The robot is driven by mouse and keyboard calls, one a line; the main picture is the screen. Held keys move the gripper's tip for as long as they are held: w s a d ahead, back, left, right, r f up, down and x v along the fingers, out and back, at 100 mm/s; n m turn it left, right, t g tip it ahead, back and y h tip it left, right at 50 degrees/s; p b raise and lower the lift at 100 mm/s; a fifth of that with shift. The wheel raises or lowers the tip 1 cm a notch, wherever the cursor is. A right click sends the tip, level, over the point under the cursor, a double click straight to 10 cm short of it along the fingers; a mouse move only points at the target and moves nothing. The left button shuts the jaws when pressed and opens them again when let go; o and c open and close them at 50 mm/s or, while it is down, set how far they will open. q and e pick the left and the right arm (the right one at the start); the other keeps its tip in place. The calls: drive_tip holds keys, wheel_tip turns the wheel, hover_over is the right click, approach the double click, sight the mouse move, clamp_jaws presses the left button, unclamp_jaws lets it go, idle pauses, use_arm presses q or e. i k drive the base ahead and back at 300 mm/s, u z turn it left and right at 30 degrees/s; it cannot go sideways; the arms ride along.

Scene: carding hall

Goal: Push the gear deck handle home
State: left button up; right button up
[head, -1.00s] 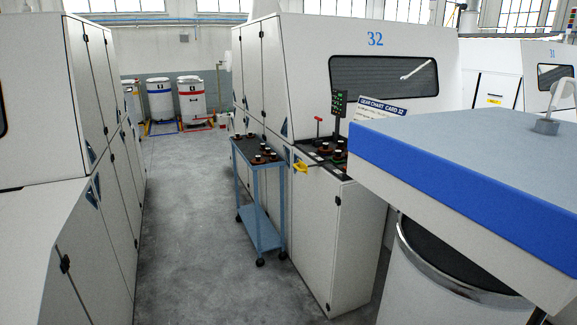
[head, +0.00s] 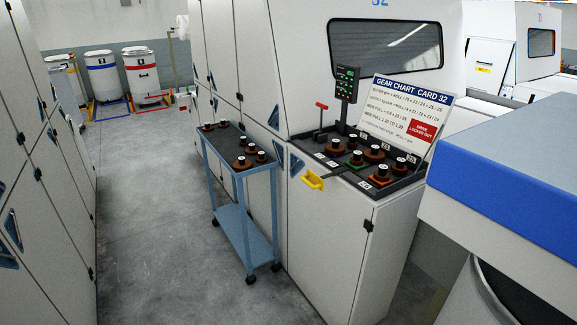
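The gear deck (head: 343,184) is a dark tray on top of the low white cabinet of card 32, right of centre in the head view. Several brown gears with dark knobs and white tops stand on it. A red-topped lever (head: 321,106) stands upright at the deck's back left. Neither of my grippers is in view.
A blue trolley (head: 212,165) with several gears on its top stands just left of the deck. A gear chart (head: 412,108) reading "drive locked out" leans behind it. A blue-edged white machine (head: 497,183) blocks the right. The grey aisle floor (head: 150,230) is clear.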

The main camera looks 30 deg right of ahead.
sight(313, 180)
drive_tip(key=i, duration=1.45)
drive_tip(key=z, duration=1.6)
